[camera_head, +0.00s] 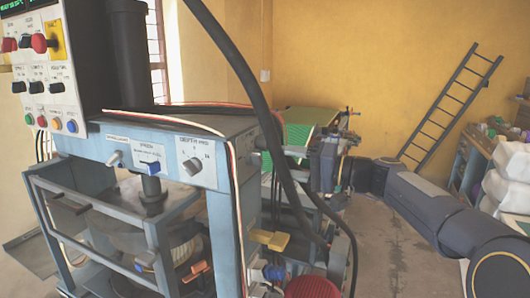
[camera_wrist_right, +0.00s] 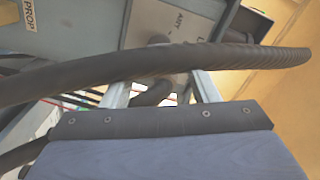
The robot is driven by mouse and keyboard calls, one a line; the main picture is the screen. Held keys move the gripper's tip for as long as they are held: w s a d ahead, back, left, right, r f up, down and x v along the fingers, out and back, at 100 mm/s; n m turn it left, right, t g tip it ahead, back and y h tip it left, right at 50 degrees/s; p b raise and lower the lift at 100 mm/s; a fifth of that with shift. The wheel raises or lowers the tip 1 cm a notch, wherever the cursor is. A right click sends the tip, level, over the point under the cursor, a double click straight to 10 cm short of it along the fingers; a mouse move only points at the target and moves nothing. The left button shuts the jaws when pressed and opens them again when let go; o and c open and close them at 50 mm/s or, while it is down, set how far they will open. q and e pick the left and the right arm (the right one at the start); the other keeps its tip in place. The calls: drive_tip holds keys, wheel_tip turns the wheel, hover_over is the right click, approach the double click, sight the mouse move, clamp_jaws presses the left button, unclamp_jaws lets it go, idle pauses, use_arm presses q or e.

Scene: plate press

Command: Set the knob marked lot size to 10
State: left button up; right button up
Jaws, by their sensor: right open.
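My right gripper (camera_wrist_right: 162,82) is open, its two pale fingers apart and pointing up the right wrist view. A black ribbed hose (camera_wrist_right: 235,57) crosses in front of the fingertips and hides part of what lies beyond. Behind it is a grey plate (camera_wrist_right: 150,18) with lettering, of which "ANY" and a letter "L" show. A small pale rounded part (camera_wrist_right: 159,40), perhaps a knob, shows between the fingers' lines. I see no contact with it. No lot size label or number 10 is legible. My left gripper is not in view.
In the head view the press front has a white-plated knob (camera_head: 192,164) and a blue switch (camera_head: 150,166). A control box (camera_head: 42,70) with several knobs and buttons stands at upper left. Thick black hoses (camera_head: 236,62) hang in front. A ladder (camera_head: 450,103) leans on the yellow wall.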

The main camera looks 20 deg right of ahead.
sight(255, 159)
drive_tip(key=p+x, duration=0.1)
drive_tip(key=x, duration=0.4)
drive_tip(key=c, duration=1)
